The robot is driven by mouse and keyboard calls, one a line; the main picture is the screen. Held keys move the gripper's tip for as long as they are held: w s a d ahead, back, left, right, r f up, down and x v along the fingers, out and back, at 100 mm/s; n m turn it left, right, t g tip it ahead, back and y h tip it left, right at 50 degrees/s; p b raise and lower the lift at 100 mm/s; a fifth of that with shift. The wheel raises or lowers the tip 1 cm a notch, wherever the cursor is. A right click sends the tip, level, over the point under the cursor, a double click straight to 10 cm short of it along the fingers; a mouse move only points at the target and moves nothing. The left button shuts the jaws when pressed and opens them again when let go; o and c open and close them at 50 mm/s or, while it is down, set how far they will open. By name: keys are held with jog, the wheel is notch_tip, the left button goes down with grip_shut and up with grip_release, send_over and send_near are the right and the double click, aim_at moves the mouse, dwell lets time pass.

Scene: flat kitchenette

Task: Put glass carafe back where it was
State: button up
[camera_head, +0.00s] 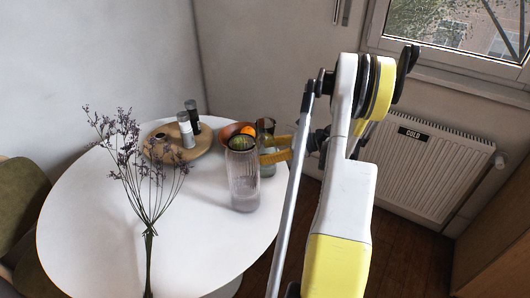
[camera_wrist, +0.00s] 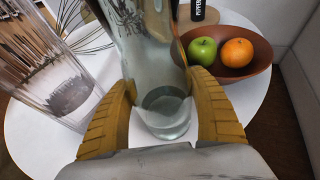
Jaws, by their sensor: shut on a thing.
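The clear glass carafe (camera_wrist: 160,40) stands between the two yellow fingers of my gripper (camera_wrist: 165,84) in the wrist view, and the gripper is shut on it. Some clear liquid shows near its base. In the head view the carafe (camera_head: 266,132) is near the right edge of the round white table, behind a tall ribbed glass vase. My gripper (camera_head: 275,157) reaches it from the right there and hides part of it. It looks roughly upright. I cannot tell whether its base touches the table.
The ribbed vase (camera_head: 243,180) stands close beside the carafe on the white table (camera_head: 95,230). A brown bowl (camera_wrist: 262,50) with a green apple (camera_wrist: 203,51) and an orange (camera_wrist: 237,52) is behind. A wooden tray (camera_head: 160,150) holds shakers. Dried flowers (camera_head: 148,210) stand in front.

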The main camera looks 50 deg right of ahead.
jog(key=o, duration=1.4)
jog(key=shift+s+r, duration=0.15)
jog(key=shift+r, duration=0.05)
jog(key=shift+p+v, duration=2.4)
jog(key=shift+v, duration=3.5)
jog(key=shift+f, duration=0.1)
